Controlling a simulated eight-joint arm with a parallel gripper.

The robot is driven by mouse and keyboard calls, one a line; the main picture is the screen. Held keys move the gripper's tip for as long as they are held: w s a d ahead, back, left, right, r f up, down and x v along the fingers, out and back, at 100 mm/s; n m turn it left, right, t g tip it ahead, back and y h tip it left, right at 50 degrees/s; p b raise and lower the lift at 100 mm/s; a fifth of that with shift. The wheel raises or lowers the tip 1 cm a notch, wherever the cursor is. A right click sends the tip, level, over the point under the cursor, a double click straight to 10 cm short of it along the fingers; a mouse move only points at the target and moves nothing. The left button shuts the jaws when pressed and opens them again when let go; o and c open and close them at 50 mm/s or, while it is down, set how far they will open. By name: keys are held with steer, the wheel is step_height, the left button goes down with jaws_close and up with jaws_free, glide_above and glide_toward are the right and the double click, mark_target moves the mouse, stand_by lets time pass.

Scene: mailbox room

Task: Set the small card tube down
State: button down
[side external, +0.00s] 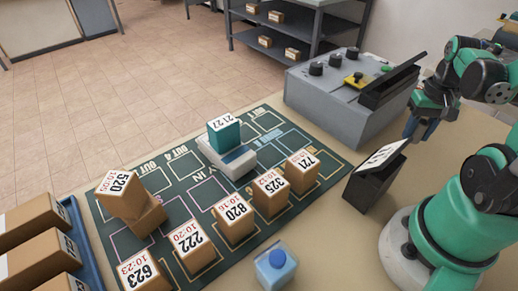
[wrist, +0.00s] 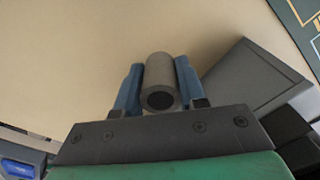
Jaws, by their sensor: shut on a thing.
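The small card tube (wrist: 161,84) is a grey cylinder with a dark end facing the wrist camera. My gripper (wrist: 158,78) is shut on it, with one blue finger on each side. Beige table top (wrist: 90,40) shows beyond the tube; I cannot tell whether the tube touches it. In the side external view my gripper (side external: 421,128) points down over the table, right of the grey control box. The tube cannot be made out in that view.
The grey control box (side external: 335,98) with knobs stands beside my gripper. A black labelled holder (side external: 374,180) is in front. A dark green mat (side external: 265,172) holds several numbered cartons and a scale (side external: 228,158) with a teal box (side external: 224,133).

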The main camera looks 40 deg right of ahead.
mark_target(423, 122)
steer(key=shift+f, duration=2.55)
steer(key=c, duration=0.5)
jaws_free()
steer(key=shift+r, duration=0.1)
steer(key=shift+r, duration=5.95)
